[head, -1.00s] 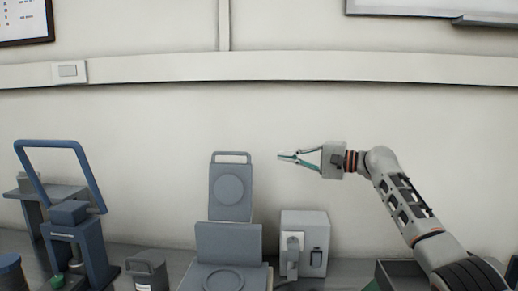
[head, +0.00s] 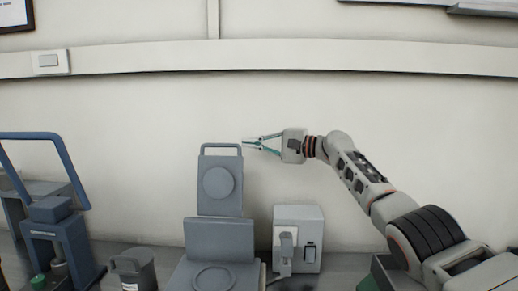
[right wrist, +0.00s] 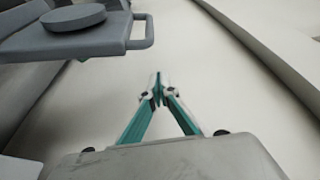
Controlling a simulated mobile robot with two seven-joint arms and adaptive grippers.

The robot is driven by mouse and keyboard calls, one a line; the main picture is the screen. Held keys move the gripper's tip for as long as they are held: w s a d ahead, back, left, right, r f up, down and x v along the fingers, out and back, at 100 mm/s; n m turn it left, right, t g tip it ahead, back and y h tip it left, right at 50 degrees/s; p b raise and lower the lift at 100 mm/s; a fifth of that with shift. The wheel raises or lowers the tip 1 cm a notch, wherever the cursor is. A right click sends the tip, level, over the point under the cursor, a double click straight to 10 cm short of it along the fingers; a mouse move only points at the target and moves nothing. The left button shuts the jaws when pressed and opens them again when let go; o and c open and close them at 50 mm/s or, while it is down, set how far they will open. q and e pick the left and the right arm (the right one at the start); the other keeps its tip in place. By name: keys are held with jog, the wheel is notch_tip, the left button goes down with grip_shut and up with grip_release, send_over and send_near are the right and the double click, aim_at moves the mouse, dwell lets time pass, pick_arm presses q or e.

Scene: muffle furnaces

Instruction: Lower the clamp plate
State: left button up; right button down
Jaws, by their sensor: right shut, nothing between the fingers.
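The clamp plate (head: 221,192) is a grey upright panel with a round disc on its face and a loop handle (head: 221,149) on its top edge. It stands raised above the grey press base (head: 217,276), which has a ring on its top. My right gripper (head: 246,144) is shut and empty, just right of the handle and close to its height; whether they touch is unclear in the head view. In the right wrist view the gripper (right wrist: 158,84) is apart from the handle (right wrist: 142,31), and the plate (right wrist: 60,40) shows at upper left. My left gripper is not seen.
A grey box with a switch (head: 299,230) stands right of the press. A blue-framed device (head: 58,220) and a dark grey canister (head: 133,268) stand to the left.

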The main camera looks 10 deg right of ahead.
pick_arm(q)
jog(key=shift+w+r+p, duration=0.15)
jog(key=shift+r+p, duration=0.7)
jog(key=shift+p, duration=0.35)
pick_arm(e)
jog(key=s, duration=0.1)
jog(key=s+a, duration=0.1)
jog(key=s, duration=0.1)
jog(key=shift+s+a+r, duration=0.1)
jog(key=shift+a, duration=0.25)
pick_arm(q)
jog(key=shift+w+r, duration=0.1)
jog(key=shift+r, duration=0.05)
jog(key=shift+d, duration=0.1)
pick_arm(e)
jog(key=shift+s+a, duration=0.1)
jog(key=shift+s, duration=0.05)
